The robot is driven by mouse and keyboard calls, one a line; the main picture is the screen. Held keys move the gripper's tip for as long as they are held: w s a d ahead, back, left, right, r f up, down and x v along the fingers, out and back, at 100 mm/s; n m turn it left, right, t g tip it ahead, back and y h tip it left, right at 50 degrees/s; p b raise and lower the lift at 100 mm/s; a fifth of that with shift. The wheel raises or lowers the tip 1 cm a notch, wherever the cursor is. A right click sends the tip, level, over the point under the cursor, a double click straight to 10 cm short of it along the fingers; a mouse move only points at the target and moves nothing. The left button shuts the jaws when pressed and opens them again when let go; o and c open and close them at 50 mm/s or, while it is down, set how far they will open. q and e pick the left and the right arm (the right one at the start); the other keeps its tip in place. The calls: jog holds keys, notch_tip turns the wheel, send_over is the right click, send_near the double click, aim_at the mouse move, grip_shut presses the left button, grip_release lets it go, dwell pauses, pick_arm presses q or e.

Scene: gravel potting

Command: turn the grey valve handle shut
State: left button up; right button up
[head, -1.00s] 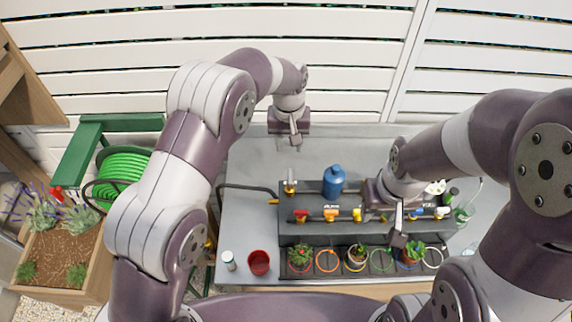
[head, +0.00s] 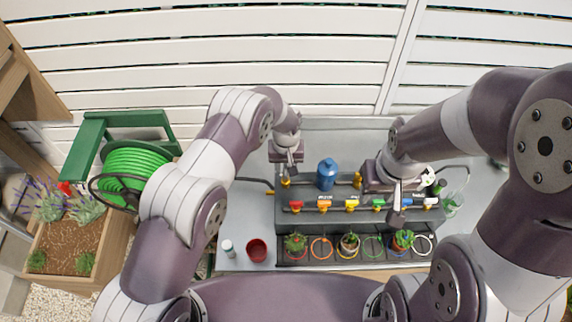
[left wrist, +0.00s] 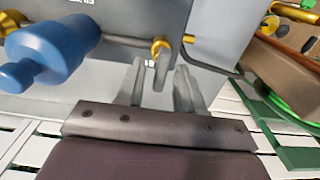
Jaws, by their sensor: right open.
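The grey valve handle (left wrist: 163,70) hangs from a brass fitting (left wrist: 160,45) on a pipe in the left wrist view. My left gripper (left wrist: 160,88) is open, with one finger to each side of the handle in that view. I cannot tell whether the fingers touch it. In the head view my left gripper (head: 291,160) is above the back left of the grey stand, and a brass fitting (head: 285,183) shows just below it; the handle is largely hidden there. My right gripper (head: 398,210) is open, in front of the row of coloured valves.
Coloured valves (head: 351,203) line the stand, with potted plants (head: 349,243) in front. A red pot (head: 257,250) and a white jar (head: 228,248) stand front left. A green hose reel (head: 135,168) is further left.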

pick_arm(q)
jog(key=shift+a, duration=0.1)
grip_shut()
